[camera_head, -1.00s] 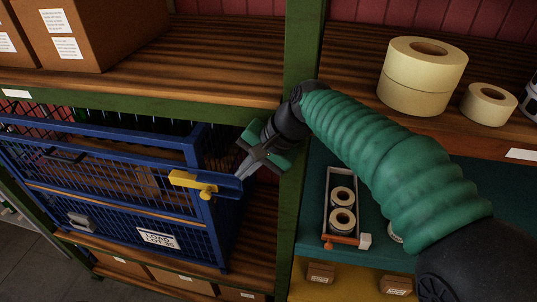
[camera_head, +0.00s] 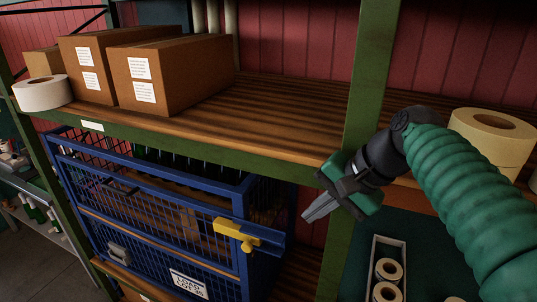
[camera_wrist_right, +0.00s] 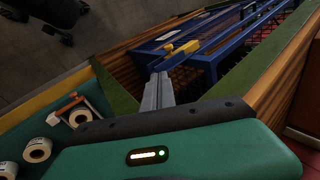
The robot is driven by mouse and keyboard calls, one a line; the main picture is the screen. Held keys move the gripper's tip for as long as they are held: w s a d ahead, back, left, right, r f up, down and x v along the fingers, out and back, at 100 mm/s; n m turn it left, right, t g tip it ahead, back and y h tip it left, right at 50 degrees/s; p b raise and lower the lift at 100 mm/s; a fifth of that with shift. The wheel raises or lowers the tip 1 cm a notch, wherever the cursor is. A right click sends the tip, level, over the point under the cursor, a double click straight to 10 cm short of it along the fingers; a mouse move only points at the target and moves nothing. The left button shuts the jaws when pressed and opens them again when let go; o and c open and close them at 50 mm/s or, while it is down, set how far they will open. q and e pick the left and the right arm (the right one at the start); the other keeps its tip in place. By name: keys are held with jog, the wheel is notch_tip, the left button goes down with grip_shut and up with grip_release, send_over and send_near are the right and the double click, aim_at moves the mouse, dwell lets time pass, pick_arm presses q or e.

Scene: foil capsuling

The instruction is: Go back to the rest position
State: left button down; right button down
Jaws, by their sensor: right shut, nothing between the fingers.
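My right gripper (camera_head: 310,214) is shut and empty, with its fingers pointing down and left. It hangs in front of the green shelf post, up and to the right of the yellow latch (camera_head: 237,231) on the blue wire cage (camera_head: 165,233). A gap shows between the fingertips and the latch. In the right wrist view, the shut fingers (camera_wrist_right: 157,95) point toward the cage and its yellow latch (camera_wrist_right: 182,50). My left gripper is not in view.
Cardboard boxes (camera_head: 173,75) and a white tape roll (camera_head: 42,93) stand on the upper wooden shelf. Cream rolls (camera_head: 490,140) stand at right, partly behind my arm. A tray (camera_head: 388,243) with small rolls lies below. The green post (camera_head: 366,90) is close behind the gripper.

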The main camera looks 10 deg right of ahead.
jog(key=s+d+f+n+g+h+b, duration=0.15)
jog(key=f+b, duration=0.35)
jog(key=f, duration=1)
jog(key=s+d+f+n+h+b, duration=0.15)
jog(key=f+b, duration=0.25)
jog(key=f, duration=1.2)
jog(key=s+f+n+h+b, duration=0.1)
jog(key=s+f+n+b, duration=0.1)
jog(key=s+f, duration=0.3)
jog(key=s+a+f+n+b, duration=0.1)
jog(key=s+f+n+b, duration=0.2)
jog(key=f, duration=0.8)
jog(key=shift+s+n+h, duration=0.3)
jog(key=shift+s+h, duration=0.1)
jog(key=shift+s, duration=0.65)
jog(key=shift+g, duration=0.25)
jog(key=shift+d, duration=0.15)
